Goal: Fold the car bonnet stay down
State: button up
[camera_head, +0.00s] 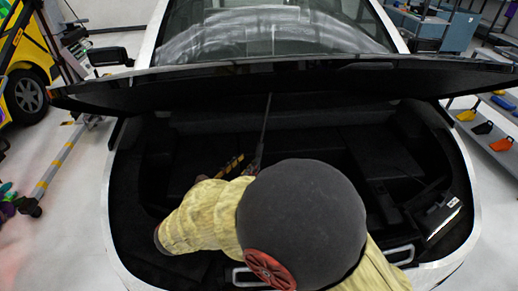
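The car bonnet (290,84) is raised and seen nearly edge-on across the upper picture. The bonnet stay (266,120) is a thin grey rod. It runs from just under the bonnet down to my gripper, leaning slightly left at its lower end. My gripper (243,166) is dark with orange-yellow marks and is at the lower visible part of the stay. The arm's yellow sleeve and a large dark round joint cover much of the middle. They hide the stay's lower end. I cannot tell whether the fingers are closed on the rod or only beside it.
The dark front compartment (365,150) lies open below the bonnet. A dark box with a white label (438,216) is at its right. A yellow vehicle (28,62) and a striped stand (58,160) are at the left.

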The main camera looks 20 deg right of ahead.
aim_at(257, 152)
jog(key=shift+b+x, duration=1.15)
jog(key=shift+x, duration=2.7)
jog(key=c, duration=0.3)
grip_shut()
